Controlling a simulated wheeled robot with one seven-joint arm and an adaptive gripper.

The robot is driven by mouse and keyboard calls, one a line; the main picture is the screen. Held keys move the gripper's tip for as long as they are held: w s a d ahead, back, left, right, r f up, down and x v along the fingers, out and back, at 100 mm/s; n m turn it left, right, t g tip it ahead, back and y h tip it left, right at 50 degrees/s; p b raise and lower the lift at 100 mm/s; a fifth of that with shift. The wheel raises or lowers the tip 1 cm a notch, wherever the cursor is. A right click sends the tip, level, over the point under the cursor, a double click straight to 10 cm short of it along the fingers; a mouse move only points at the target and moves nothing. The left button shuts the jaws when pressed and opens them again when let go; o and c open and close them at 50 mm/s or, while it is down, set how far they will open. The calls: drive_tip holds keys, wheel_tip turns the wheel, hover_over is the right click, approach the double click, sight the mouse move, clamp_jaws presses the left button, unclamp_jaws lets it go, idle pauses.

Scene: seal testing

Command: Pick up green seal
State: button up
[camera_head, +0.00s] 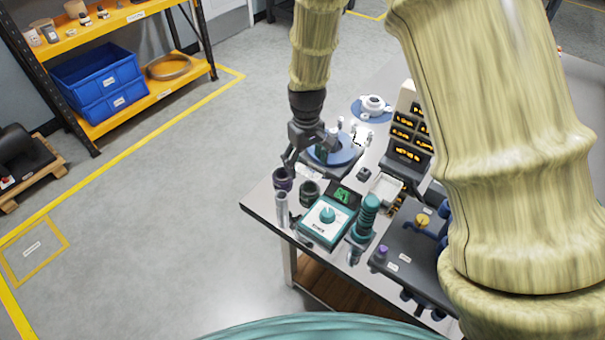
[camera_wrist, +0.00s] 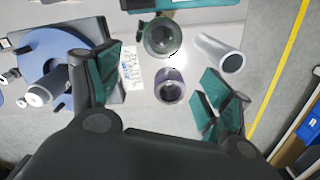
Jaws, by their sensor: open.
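The green seal, a dark green ring-shaped piece (camera_head: 309,196), stands on the bench just left of the teal control box. It also shows at the top middle of the wrist view (camera_wrist: 161,50). A similar purple ring (camera_head: 283,184) stands beside it; in the wrist view the purple ring (camera_wrist: 170,92) lies between my fingers as seen from above. My gripper (camera_head: 300,165) is open and empty, above the bench near the purple ring. In the wrist view its teal fingertips (camera_wrist: 160,82) are wide apart, with the green seal beyond them. I cannot tell the exact height.
A grey metal cylinder (camera_wrist: 222,53) stands close to the rings. A teal control box (camera_head: 325,222) and a teal handled tool (camera_head: 365,215) are to the right. A blue disc fixture (camera_wrist: 50,65) is on the other side. The bench edge (camera_head: 262,222) is near.

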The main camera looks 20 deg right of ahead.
sight(309, 187)
drive_tip(key=shift+w+f, duration=0.1)
drive_tip(key=shift+f, duration=0.55)
drive_tip(key=shift+s+d+f+p, duration=0.1)
drive_tip(key=shift+s+f+p, duration=0.1)
drive_tip(key=shift+s+f, duration=0.3)
drive_tip(key=shift+s+d+f+p, duration=0.1)
drive_tip(key=shift+s+f+p, duration=0.15)
drive_tip(key=shift+s, duration=0.8)
drive_tip(key=w+f, duration=0.2)
drive_tip(key=shift+a+f, duration=0.1)
drive_tip(key=shift+f, duration=0.25)
drive_tip(key=shift+w+f+p, duration=0.1)
drive_tip(key=shift+f+p, duration=0.2)
drive_tip(key=shift+f, duration=0.05)
drive_tip(key=shift+s+d+f+p, duration=0.25)
drive_tip(key=shift+s+f+p, duration=0.1)
drive_tip(key=shift+s+f, duration=0.2)
drive_tip(key=shift+f, duration=0.3)
drive_tip(key=shift+w+a+f, duration=0.1)
drive_tip(key=shift+w+f, duration=0.1)
drive_tip(key=shift+f, duration=0.35)
drive_tip(key=shift+w+f, duration=0.15)
drive_tip(key=shift+f, duration=0.4)
drive_tip(key=shift+s+r, duration=0.2)
drive_tip(key=shift+s, duration=0.05)
drive_tip(key=shift+c, duration=0.4)
drive_tip(key=shift+w+f, duration=0.1)
drive_tip(key=shift+w, duration=0.05)
drive_tip(key=c, duration=1.1)
